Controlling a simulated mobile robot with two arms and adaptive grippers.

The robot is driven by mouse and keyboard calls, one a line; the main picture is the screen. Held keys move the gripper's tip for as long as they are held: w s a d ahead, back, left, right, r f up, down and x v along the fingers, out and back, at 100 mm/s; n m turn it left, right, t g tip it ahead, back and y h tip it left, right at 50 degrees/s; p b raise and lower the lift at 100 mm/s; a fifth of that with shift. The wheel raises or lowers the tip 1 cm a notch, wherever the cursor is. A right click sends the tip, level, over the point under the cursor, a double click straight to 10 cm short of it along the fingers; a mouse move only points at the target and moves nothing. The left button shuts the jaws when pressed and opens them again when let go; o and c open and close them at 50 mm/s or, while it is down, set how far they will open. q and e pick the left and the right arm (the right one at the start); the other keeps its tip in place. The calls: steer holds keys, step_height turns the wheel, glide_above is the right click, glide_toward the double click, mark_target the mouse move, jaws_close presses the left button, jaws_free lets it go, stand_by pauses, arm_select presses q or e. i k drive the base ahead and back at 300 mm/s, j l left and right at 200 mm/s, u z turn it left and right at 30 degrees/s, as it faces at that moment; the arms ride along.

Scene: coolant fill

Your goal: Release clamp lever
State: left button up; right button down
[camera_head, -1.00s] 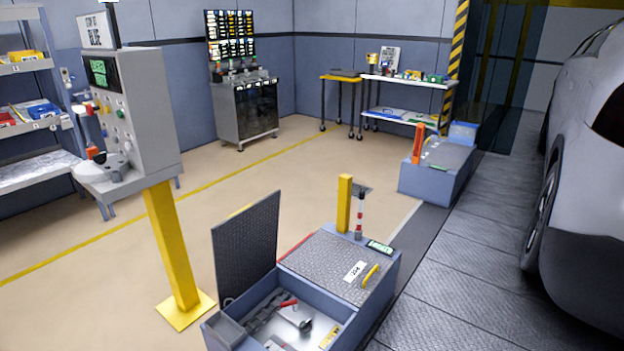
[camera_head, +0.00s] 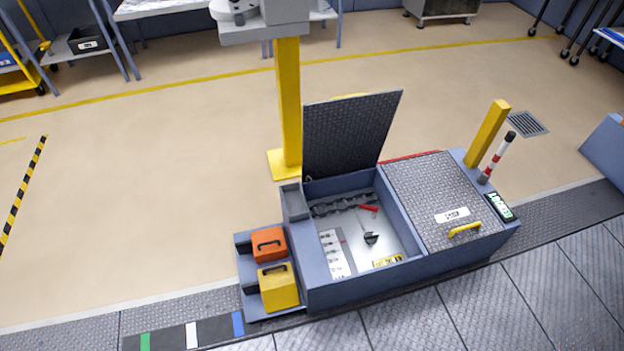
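A blue-grey floor box (camera_head: 413,267) stands below me with its left lid (camera_head: 350,133) raised open. Inside the open compartment, a small lever with a red grip (camera_head: 368,208) lies against a dark grey clamp-like bracket (camera_head: 335,205) along the back wall. A small dark part (camera_head: 371,238) on a thin rod sits on the compartment's pale floor. A white plate with markings (camera_head: 336,254) is at the left of the compartment. Whether the lever is locked or released is too small to tell. Neither of my grippers shows in the view.
The right half of the box has a closed tread-plate lid (camera_head: 432,190) with a yellow handle (camera_head: 465,230). Orange (camera_head: 269,246) and yellow (camera_head: 279,288) cases sit on a step at the left. The left floor is clear.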

mark_target(373, 209)
steer(key=l+u, duration=0.45)
steer(key=l, duration=0.35)
steer(key=l+u, duration=0.45)
steer(key=l, duration=0.35)
